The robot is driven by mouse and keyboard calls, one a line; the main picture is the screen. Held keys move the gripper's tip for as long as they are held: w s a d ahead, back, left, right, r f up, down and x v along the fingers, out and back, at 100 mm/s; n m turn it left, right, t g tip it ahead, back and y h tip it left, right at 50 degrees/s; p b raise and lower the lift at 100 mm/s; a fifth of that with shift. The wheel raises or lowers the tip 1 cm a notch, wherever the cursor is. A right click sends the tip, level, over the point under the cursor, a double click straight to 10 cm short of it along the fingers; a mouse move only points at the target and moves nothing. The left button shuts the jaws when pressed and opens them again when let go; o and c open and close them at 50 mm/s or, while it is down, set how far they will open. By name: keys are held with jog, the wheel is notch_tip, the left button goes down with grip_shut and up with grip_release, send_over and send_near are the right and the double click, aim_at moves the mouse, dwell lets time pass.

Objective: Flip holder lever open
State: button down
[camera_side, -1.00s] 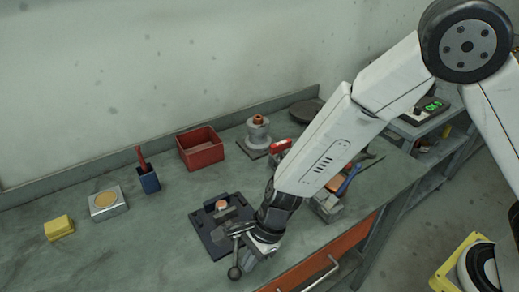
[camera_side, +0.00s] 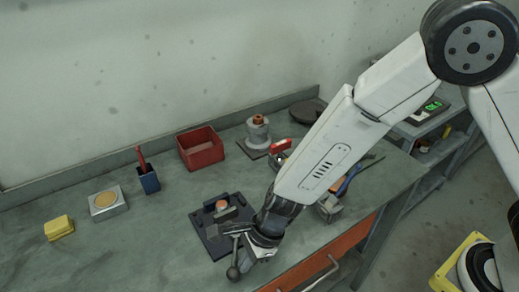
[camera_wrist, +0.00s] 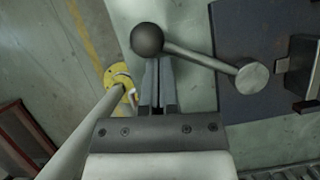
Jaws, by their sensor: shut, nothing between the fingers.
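The holder is a dark plate (camera_side: 214,240) near the front of the bench, with a metal clamp block on it; part of the plate also shows at the right of the wrist view (camera_wrist: 235,30). Its lever (camera_wrist: 208,58) is a metal rod from a round pivot to a dark ball knob (camera_wrist: 147,38). In the side view the knob (camera_side: 233,273) hangs at the bench's front edge. My gripper (camera_wrist: 158,65) is shut and empty. Its fingertips are right by the knob, partly behind it in the wrist view; I cannot tell whether they touch.
A grey valve body (camera_side: 257,135) is behind. Tools and a metal vise-like block (camera_side: 330,207) lie to the right.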

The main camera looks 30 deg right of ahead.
jog(key=shift+a+m, duration=0.15)
jog(key=shift+m, duration=0.15)
jog(key=shift+a, duration=0.1)
jog(key=shift+w+a+m+t, duration=0.45)
jog(key=shift+a+m, duration=0.25)
jog(key=shift+m, duration=0.3)
jog(key=shift+w+a, duration=1)
jog(key=shift+a, duration=0.25)
jog(key=shift+w+a+r, duration=0.1)
jog(key=shift+w+a, duration=0.35)
jog(key=shift+w, duration=0.3)
jog(key=shift+w+a, duration=0.4)
jog(key=shift+w, duration=0.3)
jog(key=shift+a, duration=0.1)
jog(key=shift+s, duration=0.1)
